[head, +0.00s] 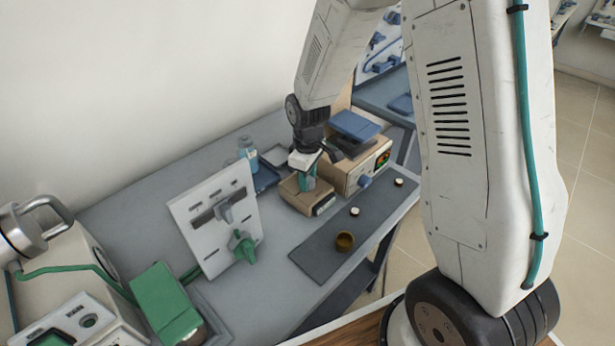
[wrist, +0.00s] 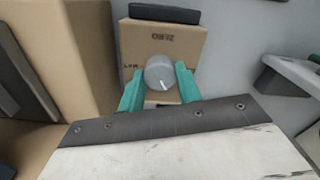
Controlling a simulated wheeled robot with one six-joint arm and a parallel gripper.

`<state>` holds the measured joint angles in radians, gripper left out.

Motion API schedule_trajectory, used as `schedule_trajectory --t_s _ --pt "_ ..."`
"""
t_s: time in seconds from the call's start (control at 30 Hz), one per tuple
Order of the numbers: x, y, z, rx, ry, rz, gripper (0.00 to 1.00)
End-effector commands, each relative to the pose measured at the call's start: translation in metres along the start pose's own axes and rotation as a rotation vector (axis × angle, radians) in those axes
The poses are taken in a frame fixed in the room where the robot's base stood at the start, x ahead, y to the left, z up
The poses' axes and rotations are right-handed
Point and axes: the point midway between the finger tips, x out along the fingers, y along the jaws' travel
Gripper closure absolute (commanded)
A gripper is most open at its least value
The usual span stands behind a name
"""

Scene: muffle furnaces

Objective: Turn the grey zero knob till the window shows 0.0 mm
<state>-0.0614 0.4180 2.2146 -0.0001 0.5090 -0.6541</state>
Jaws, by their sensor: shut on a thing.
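The grey zero knob (wrist: 160,73) shows in the wrist view as a round knob with a white pointer line toward the lower right. It sits on the tan face of a small box (wrist: 190,38) marked "ZERO". My gripper (wrist: 159,82) has its two teal fingers on either side of the knob, shut on it. In the head view my gripper (head: 307,180) points down onto the tan box (head: 290,192), hiding the knob. A small window (head: 324,204) is on the box's front side; its reading is too small to make out.
A larger tan unit (head: 345,180) with a blue knob and lit display stands right beside the box. A white panel (head: 210,250) with a green knob stands to the left.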

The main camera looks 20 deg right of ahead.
Motion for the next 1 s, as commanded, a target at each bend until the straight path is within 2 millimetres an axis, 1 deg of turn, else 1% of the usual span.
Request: schedule_trajectory --t_s 0.27,0.7,1.0 --pt "-0.0003 0.0002 -0.0001 0.089 0.0 0.0 0.89" --pt "-0.0005 0.0006 -0.0002 0.381 0.0 0.0 0.89" --pt "-0.0006 0.0008 -0.0002 0.498 0.001 0.0 0.89"
